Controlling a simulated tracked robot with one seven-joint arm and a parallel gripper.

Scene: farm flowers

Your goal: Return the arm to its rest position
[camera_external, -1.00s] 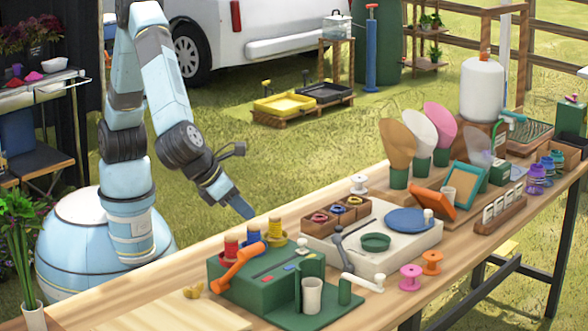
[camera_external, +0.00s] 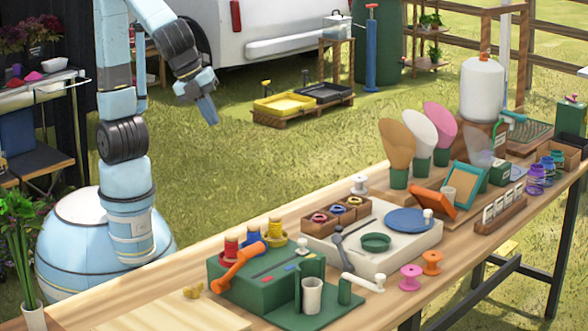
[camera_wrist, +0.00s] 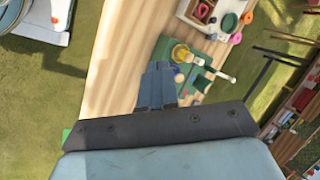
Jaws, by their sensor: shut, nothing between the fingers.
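My gripper (camera_external: 208,109) is raised in the air at the upper left of the external view, over the grass and well above the table's back edge. Its blue fingers point down and are shut with nothing between them. The fingers also show in the wrist view (camera_wrist: 157,88), with the table below them. My arm is folded up above its round light-blue base at the left.
The wooden table (camera_external: 165,292) holds a green station with spools (camera_external: 235,275), a white board with a blue disc (camera_external: 405,220), and orange, white and pink paddles. The air around my gripper is clear.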

